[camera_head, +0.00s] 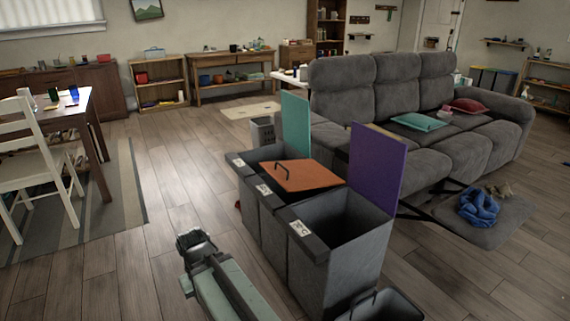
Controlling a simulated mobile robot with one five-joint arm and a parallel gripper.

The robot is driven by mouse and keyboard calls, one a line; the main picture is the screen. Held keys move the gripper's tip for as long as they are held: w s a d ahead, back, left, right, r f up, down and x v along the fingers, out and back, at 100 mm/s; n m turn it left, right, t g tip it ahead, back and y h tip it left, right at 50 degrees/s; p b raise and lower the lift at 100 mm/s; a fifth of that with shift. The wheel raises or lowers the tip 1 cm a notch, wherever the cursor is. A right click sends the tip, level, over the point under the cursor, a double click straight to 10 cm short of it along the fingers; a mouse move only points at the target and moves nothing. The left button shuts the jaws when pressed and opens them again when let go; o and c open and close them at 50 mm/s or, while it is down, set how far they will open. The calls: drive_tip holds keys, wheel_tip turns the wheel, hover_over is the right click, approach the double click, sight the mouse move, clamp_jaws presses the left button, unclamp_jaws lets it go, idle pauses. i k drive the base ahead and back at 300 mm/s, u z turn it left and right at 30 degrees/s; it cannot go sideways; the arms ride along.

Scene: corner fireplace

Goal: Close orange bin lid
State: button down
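The orange bin lid (308,177) is on the middle bin of a row of three grey bins. It lies low over that bin's opening, close to level, with a dark handle (282,168) near its left edge. I cannot tell whether it sits flush on the rim. The middle bin (266,203) has a white label on its left rim. My gripper (192,240) is at the end of my arm, left of the bins and apart from the lid. Its fingers are dark and small, so their opening is unclear, and I see nothing held in it.
The teal lid (295,124) and the purple lid (377,168) stand upright on the bins either side. A grey sofa (400,100) with an extended footrest (497,232) is to the right. A white chair (35,165) and table are at left. Wooden floor is clear left of the bins.

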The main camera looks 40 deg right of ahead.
sight(293, 176)
drive_tip(key=i, duration=0.9)
